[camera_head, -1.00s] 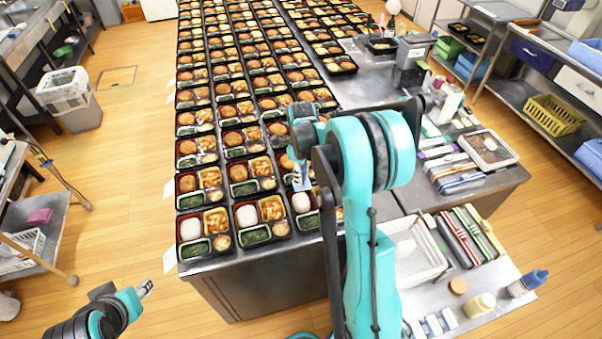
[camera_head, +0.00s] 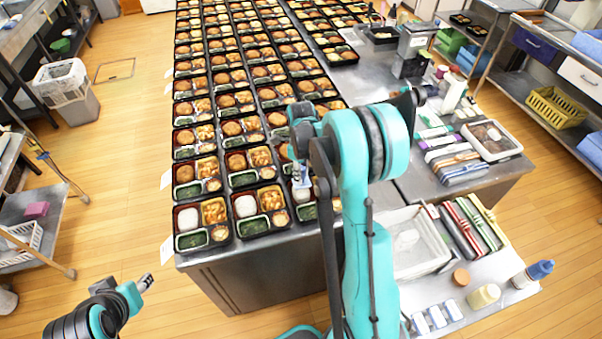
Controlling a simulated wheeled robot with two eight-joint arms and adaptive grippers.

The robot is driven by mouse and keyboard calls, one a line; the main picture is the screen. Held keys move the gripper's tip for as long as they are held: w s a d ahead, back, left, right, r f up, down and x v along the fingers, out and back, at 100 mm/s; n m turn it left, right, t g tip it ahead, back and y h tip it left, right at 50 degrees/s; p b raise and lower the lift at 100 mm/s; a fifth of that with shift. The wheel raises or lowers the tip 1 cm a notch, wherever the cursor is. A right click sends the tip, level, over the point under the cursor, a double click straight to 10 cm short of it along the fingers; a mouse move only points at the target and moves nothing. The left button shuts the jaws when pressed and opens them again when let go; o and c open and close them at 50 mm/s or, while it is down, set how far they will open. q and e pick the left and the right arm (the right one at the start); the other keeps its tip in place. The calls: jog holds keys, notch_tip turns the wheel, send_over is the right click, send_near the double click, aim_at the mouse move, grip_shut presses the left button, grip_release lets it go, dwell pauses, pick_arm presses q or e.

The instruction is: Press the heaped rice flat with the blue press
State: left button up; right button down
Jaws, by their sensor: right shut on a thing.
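My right gripper (camera_head: 298,172) is shut on the blue press (camera_head: 301,184), a small pale-blue piece pointing down. The press is over the rice compartment of the third tray in the front row. It covers most of the rice there, and I cannot tell whether it touches it. White rice also shows in the front-left tray (camera_head: 188,219) and in the tray beside it (camera_head: 245,206). My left gripper (camera_head: 146,282) is low at the left, away from the trays; its finger gap is too small to read.
Rows of filled black bento trays (camera_head: 243,238) cover the steel table. My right arm hides part of the front row. Open floor lies at the left.

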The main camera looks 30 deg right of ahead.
jog(key=shift+f+b, duration=1.15)
jog(key=shift+f, duration=0.25)
jog(key=shift+f+b, duration=0.8)
jog(key=shift+b, duration=0.4)
dwell(5.1)
